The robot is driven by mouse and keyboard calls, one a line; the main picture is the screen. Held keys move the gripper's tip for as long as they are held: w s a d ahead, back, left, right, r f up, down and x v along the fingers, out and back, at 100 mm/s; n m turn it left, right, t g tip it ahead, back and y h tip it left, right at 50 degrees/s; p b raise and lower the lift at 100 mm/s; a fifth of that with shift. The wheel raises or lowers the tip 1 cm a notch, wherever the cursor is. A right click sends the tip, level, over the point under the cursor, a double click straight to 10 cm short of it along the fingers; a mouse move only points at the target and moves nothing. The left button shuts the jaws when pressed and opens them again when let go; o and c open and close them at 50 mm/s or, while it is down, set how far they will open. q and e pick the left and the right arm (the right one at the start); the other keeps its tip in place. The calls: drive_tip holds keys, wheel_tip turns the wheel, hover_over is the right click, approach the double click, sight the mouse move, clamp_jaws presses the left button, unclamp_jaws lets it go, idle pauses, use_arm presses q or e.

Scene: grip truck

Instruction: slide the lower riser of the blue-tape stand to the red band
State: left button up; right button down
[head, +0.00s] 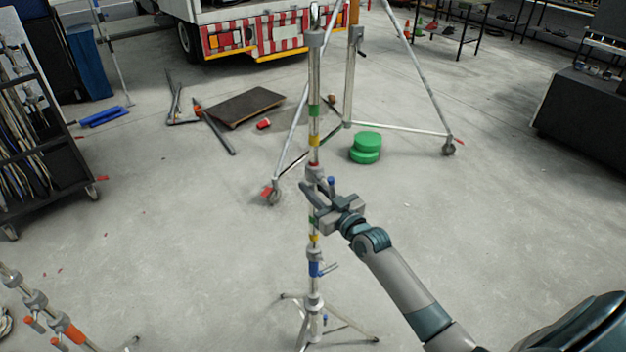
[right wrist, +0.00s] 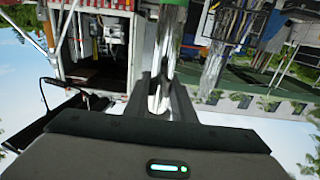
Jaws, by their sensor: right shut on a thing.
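The blue-tape stand is upright near the middle of the head view, with blue tape (head: 316,269) low on it and tripod legs (head: 345,325) below. Its lower riser (head: 313,228) shows a green band (head: 312,219) and a yellow band (head: 313,238). Above the grey collar (head: 314,174), the upper tube shows green, yellow and red bands; the red band (head: 314,164) is just above the collar. My right gripper (head: 318,205) is shut around the riser below that collar. In the right wrist view the pole (right wrist: 163,70) runs between its fingers. My left gripper is out of view.
An orange-taped stand (head: 74,334) is at the lower left. A large wheeled stand (head: 400,129) is behind, with a green round object (head: 366,146) beside it. A dark cart (head: 45,160) is at the left and a dark case (head: 590,115) at the right. The surrounding floor is mostly clear.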

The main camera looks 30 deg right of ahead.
drive_tip(key=shift+r+p, duration=0.55)
drive_tip(key=shift+r, duration=0.55)
drive_tip(key=c, duration=1.3)
unclamp_jaws()
drive_tip(key=shift+f, duration=0.1)
drive_tip(key=shift+s+f, duration=0.15)
drive_tip(key=shift+s+f+b, duration=0.1)
drive_tip(key=shift+s+b, duration=0.2)
drive_tip(key=shift+s, duration=0.25)
drive_tip(key=shift+s+d+r+b, duration=0.1)
drive_tip(key=shift+s+d+b, duration=0.6)
drive_tip(key=shift+s, duration=1.95)
drive_tip(key=shift+s+d+r+b, duration=0.1)
drive_tip(key=shift+s+b, duration=1.05)
drive_tip(key=shift+s, duration=1.55)
drive_tip(key=shift+s+d+b, duration=0.35)
drive_tip(key=shift+s+b, duration=0.6)
drive_tip(key=shift+s, duration=1.7)
drive_tip(key=shift+f, duration=0.1)
